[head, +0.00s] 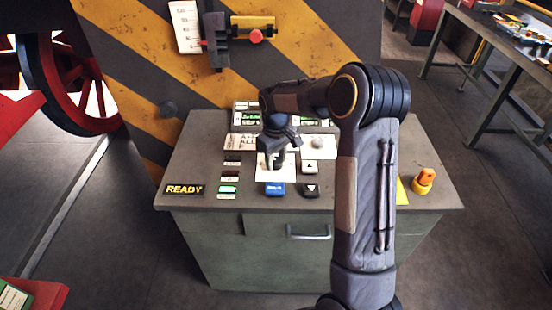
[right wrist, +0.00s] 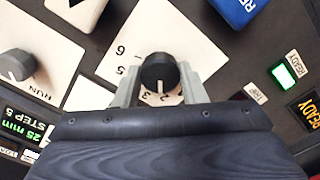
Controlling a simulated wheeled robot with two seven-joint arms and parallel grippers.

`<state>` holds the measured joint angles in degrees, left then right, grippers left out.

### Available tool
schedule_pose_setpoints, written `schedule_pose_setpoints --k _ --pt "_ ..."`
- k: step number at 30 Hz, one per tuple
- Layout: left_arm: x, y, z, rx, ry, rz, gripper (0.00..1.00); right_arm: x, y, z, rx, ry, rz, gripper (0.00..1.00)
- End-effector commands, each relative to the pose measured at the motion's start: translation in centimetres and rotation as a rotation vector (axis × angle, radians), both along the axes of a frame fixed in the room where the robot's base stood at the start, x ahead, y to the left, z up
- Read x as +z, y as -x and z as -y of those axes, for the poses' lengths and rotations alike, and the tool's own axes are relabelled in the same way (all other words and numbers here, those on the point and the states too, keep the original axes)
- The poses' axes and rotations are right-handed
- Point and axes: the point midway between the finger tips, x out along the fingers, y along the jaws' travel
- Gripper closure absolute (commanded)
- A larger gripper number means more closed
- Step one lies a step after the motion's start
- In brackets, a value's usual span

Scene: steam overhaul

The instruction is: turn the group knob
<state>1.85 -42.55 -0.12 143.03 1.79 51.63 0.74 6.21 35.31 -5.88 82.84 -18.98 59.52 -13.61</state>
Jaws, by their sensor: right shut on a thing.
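The group knob (right wrist: 158,70) is a round black knob with a pale pointer line. It stands on a white dial plate (head: 265,174) with printed numbers; 2, 3, 5 and 6 can be read in the right wrist view. In the head view the gripper mostly hides the knob. My left gripper is out of view.
A grey RUN knob (right wrist: 16,65) is beside the dial. An orange and yellow switch (head: 424,181) stands at the console's right.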

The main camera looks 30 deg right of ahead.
Motion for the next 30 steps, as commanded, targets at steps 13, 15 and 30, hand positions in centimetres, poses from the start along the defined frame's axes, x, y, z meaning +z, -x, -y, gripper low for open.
schedule_pose_setpoints --k 13,15,30 --pt "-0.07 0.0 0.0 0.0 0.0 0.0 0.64 0.13 -0.08 0.05 0.091 0.001 0.003 0.85" --pt "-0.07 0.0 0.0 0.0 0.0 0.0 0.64 0.13 -0.08 0.05 0.092 0.001 0.003 0.85" --pt "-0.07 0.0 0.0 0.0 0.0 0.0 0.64 0.07 -0.06 0.03 0.091 0.001 0.002 0.41"
